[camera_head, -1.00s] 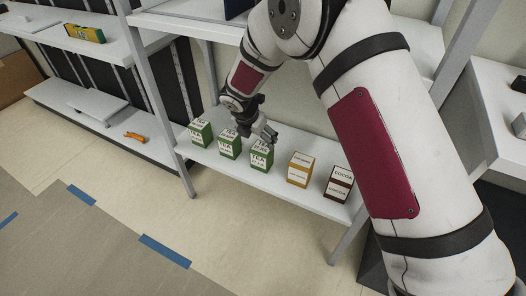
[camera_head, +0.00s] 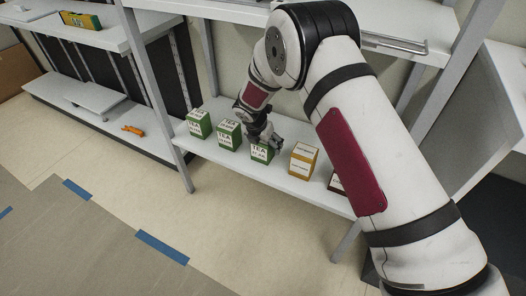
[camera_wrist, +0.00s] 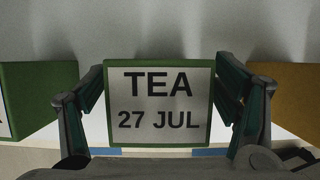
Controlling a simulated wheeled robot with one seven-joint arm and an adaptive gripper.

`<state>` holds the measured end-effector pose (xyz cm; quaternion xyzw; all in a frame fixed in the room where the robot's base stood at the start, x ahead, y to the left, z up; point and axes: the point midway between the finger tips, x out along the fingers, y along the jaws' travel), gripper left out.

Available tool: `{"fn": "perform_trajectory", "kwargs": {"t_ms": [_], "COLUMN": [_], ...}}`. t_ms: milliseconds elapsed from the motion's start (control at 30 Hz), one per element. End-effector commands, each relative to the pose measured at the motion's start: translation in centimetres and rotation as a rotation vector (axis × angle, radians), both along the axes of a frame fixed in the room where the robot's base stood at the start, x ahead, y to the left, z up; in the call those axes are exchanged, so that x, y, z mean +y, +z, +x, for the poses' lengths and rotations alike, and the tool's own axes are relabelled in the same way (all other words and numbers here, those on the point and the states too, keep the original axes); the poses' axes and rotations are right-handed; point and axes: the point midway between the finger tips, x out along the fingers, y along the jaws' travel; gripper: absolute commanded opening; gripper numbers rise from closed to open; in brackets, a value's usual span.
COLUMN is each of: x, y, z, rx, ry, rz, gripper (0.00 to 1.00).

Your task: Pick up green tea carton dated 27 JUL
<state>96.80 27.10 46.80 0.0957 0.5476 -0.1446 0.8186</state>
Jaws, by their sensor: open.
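The green tea carton (camera_wrist: 159,104) has a white label reading "TEA 27 JUL" and sits between the two open fingers of my gripper (camera_wrist: 160,100) in the wrist view. In the head view this carton (camera_head: 261,154) is the rightmost of three green tea cartons on the low white shelf, with my gripper (camera_head: 264,140) over it. The fingers are spread on either side of the carton. I cannot tell whether they touch it. The carton stands upright on the shelf.
Two other green tea cartons, the left one (camera_head: 198,124) and the middle one (camera_head: 229,135), stand to its left. A yellow carton (camera_head: 303,160) stands to its right, then a brown carton (camera_head: 336,184) partly hidden by my arm. The shelf (camera_head: 285,181) has bare room in front.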

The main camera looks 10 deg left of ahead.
Motion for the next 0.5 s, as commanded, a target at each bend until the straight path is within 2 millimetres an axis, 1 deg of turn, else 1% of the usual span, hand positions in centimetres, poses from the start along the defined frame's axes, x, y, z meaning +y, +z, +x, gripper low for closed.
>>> {"fn": "perform_trajectory", "kwargs": {"t_ms": [33,67,267,300,467,500], "x": [-0.06,-0.07,-0.07,-0.07,-0.07,-0.06], "y": [-0.64,-0.75,-0.70,-0.69,-0.70,-0.70], "z": [0.22,0.32,0.37,0.37,0.35,0.34], "rx": [0.000,-0.001,-0.002,-0.002,-0.002,-0.002], "ry": [-0.001,-0.001,0.000,0.000,0.000,0.000], "rz": [0.000,0.001,0.002,0.002,0.002,0.002], "gripper": [0.82,0.82,0.82,0.79,0.43,0.34]}}
